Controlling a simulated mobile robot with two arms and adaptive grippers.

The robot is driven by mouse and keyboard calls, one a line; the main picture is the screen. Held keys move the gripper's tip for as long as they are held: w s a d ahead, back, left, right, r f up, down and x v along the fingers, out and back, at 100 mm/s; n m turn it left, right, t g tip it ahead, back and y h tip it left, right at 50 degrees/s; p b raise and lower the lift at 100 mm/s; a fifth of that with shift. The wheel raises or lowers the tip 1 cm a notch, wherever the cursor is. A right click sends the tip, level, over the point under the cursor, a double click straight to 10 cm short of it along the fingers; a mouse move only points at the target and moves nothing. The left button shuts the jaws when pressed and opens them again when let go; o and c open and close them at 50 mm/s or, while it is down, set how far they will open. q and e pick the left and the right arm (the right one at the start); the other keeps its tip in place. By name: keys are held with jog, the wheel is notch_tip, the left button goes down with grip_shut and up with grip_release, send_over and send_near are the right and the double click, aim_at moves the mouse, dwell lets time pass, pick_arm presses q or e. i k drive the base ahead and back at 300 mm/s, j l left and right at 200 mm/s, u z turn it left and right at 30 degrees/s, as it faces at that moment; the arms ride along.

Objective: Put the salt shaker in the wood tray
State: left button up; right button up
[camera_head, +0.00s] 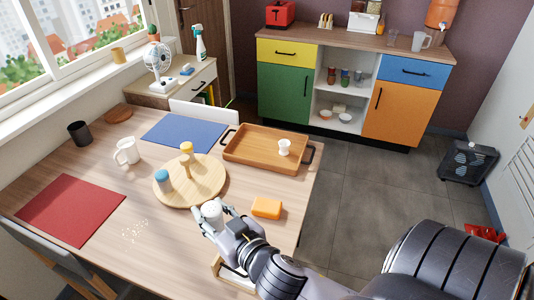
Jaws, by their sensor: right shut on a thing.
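A small shaker with a pale grey-white top, which looks like the salt shaker (211,210), is between the fingers of my right gripper (211,221). The gripper is shut on it at the near edge of the round wooden turntable (206,181). The fingers hide the lower part of the shaker, and I cannot tell whether it touches the board. The wood tray (252,147) with dark handles lies farther back on the table, to the right of the turntable. A white egg cup (284,147) stands in its right part. My left gripper is not in view.
The tray's left and middle are clear.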

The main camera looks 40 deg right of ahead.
aim_at(250, 146)
jog(key=k+j+u, duration=0.1)
jog(key=k+u, duration=0.15)
jog(key=k, duration=0.3)
jog(key=k+j+u, duration=0.25)
jog(key=k, duration=0.25)
jog(key=l+u, duration=0.15)
jog(key=u, duration=1.7)
jog(key=k+l+u, duration=0.1)
jog(key=l, duration=0.35)
jog(key=k+l+u, duration=0.1)
jog(key=k+l, duration=0.25)
jog(key=k+l+u, duration=0.1)
jog(key=l, duration=0.35)
jog(key=k+l+u, duration=0.1)
jog(key=k+l, duration=0.6)
jog(key=l, duration=0.15)
jog(key=k+l, duration=0.3)
jog(key=l, duration=0.2)
jog(key=k+l, duration=0.35)
jog(key=l, duration=0.15)
jog(key=k+l, duration=0.35)
jog(key=l, duration=0.15)
jog(key=k+l, duration=0.3)
jog(key=l, duration=0.2)
jog(key=k+l, duration=0.35)
jog(key=l, duration=0.15)
jog(key=k+l, duration=0.35)
jog(key=l, duration=0.15)
